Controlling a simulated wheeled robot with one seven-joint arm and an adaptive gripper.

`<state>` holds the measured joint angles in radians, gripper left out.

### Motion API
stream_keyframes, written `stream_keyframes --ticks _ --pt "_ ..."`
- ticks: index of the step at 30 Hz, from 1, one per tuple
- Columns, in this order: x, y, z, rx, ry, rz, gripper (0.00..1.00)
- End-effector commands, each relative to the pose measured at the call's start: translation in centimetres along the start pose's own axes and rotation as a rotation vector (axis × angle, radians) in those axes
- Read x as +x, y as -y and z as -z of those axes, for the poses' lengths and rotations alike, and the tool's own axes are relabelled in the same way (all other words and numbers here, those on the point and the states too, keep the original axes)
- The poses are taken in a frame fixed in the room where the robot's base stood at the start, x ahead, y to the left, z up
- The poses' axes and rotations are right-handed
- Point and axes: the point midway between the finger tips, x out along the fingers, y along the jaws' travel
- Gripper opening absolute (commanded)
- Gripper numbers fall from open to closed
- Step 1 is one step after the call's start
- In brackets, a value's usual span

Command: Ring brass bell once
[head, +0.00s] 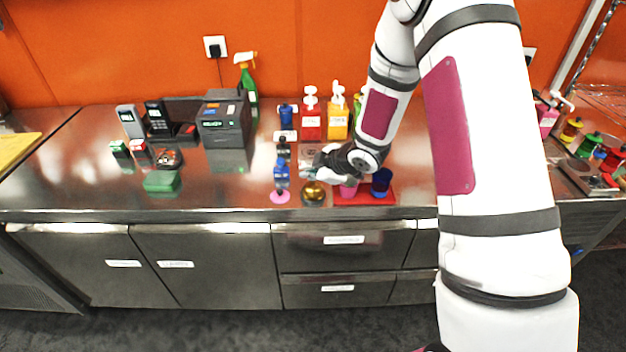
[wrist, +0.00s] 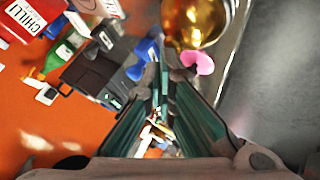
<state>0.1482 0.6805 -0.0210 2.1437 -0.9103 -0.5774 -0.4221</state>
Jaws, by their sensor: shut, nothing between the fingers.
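The brass bell (head: 313,194) is a shiny gold dome near the front edge of the steel counter. It also shows in the wrist view at the top (wrist: 196,20), partly cut off by the frame edge. My gripper (head: 311,173) is shut and empty, just behind and above the bell in the head view. In the wrist view my gripper's fingers (wrist: 166,72) point toward a spot beside the bell. I see no clear contact with the bell, but the exact height between them is hard to tell.
A red tray (head: 352,201) with a pink cup (head: 348,190) and a blue cup (head: 381,183) is at right. Sauce bottles (head: 310,122) stand behind.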

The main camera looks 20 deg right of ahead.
Motion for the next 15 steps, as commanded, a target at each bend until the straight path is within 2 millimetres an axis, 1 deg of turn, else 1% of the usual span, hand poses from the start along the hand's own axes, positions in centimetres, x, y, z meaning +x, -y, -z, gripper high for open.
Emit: stream_keyframes --ticks 9,15 --pt "-1.2 -0.8 0.8 0.0 0.0 -0.001 0.0" --pt "-1.1 -0.8 0.8 0.0 0.0 0.0 0.0"
